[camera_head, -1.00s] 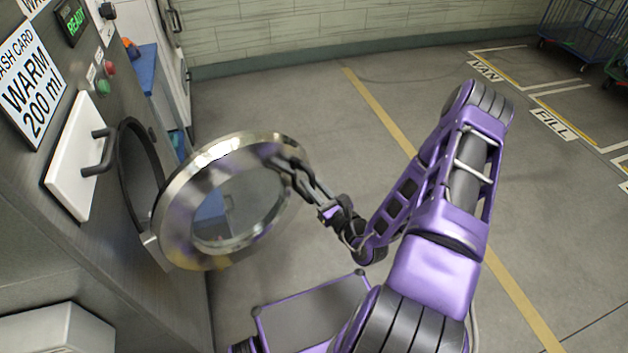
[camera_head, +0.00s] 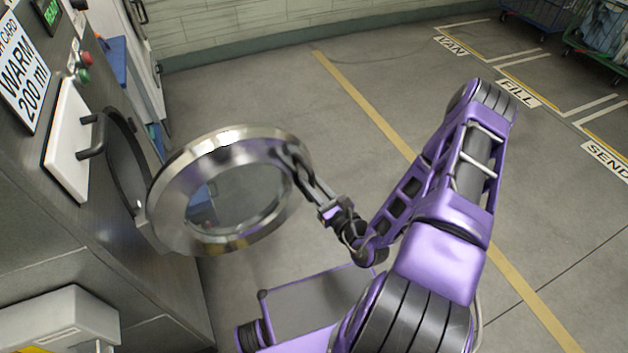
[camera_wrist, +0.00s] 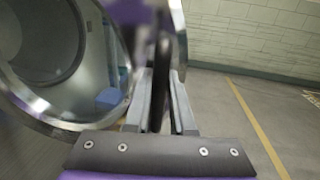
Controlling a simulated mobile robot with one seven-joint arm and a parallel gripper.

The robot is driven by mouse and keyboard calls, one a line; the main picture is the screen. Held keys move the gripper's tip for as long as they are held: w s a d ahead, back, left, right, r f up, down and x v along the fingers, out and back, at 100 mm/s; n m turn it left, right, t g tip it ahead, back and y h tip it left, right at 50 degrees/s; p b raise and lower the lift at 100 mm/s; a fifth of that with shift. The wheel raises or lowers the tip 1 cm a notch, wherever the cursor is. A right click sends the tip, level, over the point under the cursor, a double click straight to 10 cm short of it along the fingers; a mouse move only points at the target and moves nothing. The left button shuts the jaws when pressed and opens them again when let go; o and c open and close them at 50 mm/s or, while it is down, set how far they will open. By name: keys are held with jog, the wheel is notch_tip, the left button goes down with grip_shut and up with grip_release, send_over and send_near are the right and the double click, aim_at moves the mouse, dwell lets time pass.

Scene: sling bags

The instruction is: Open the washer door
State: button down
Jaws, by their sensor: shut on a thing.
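The washer door (camera_head: 172,197) is a round silver ring with a glass centre. It stands swung well out from the grey washer front (camera_head: 85,228), leaving the dark round opening (camera_head: 124,160) showing. My gripper (camera_head: 291,155) is at the door's far right rim, shut on what looks like its dark handle. In the wrist view the fingers (camera_wrist: 160,100) close around a dark upright bar beside the door's metal rim (camera_wrist: 70,122). The exact contact is partly hidden by the fingers.
A white drawer front (camera_head: 68,140) with a dark handle is left of the opening. A pale box (camera_head: 60,322) juts out at lower left. Open grey floor (camera_head: 270,90) with a yellow line lies beyond the door. Wheeled cages (camera_head: 600,40) stand at the far upper right.

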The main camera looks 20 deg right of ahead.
dwell(0.4)
jog(key=c, duration=0.8)
grip_release()
jog(key=shift+o, duration=0.2)
jog(key=shift+s, duration=0.1)
jog(key=v, duration=1.7)
jog(key=shift+s+b, duration=0.15)
jog(key=shift+b, duration=0.25)
jog(key=shift+f+n+y, duration=0.15)
jog(key=shift+n+y, duration=0.15)
